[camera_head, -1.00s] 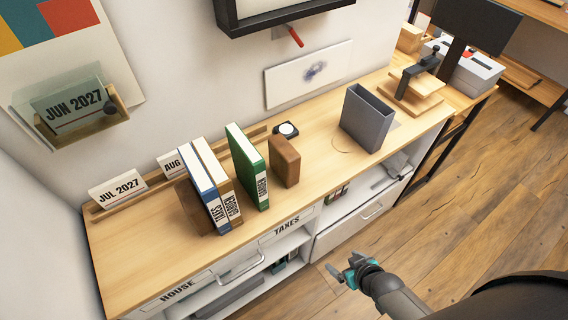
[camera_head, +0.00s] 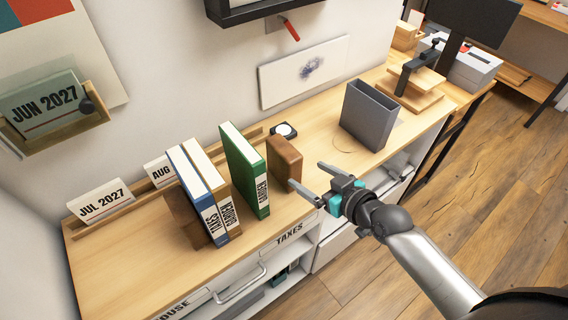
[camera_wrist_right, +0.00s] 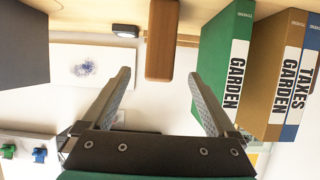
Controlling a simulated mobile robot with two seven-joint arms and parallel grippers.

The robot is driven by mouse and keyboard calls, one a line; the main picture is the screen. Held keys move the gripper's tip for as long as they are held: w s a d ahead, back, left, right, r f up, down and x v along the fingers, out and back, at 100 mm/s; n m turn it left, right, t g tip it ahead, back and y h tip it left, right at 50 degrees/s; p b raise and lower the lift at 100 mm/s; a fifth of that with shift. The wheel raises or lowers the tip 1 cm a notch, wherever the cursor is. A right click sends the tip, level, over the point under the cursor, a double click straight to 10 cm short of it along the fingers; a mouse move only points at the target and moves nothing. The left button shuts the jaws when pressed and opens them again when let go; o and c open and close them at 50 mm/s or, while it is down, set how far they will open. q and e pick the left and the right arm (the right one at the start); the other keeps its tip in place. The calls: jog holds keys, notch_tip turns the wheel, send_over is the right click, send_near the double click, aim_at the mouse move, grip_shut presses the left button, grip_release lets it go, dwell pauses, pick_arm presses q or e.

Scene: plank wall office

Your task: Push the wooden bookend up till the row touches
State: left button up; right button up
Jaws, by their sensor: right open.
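The wooden bookend (camera_head: 285,161), a brown upright block, stands on the cabinet top to the right of the green binder (camera_head: 246,172), with a small gap between them. Left of the green binder, across another gap, the tan binder (camera_head: 229,208) and blue binder (camera_head: 207,208) stand side by side. A second brown support (camera_head: 182,214) stands at their left. My right gripper (camera_head: 306,174) is open and empty in front of the bookend, near the cabinet's front edge. In the right wrist view the bookend (camera_wrist_right: 161,50) shows beyond and between the open fingers (camera_wrist_right: 160,75), apart from them. My left gripper is not in view.
A grey open file box (camera_head: 369,116) stands to the right, and a small round dark-rimmed thing (camera_head: 284,130) lies behind the bookend. Calendar cards (camera_head: 101,201) stand in a wooden rail along the wall. The cabinet top (camera_head: 325,150) is bare between bookend and file box.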

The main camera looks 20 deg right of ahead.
aim_at(297, 167)
jog(key=x, duration=0.6)
jog(key=shift+b, duration=0.4)
jog(key=shift+b+x, duration=0.45)
jog(key=shift+x, duration=2.3)
jog(key=shift+r, duration=0.1)
grip_shut()
jog(key=shift+w+r, duration=0.15)
jog(key=shift+r, duration=0.05)
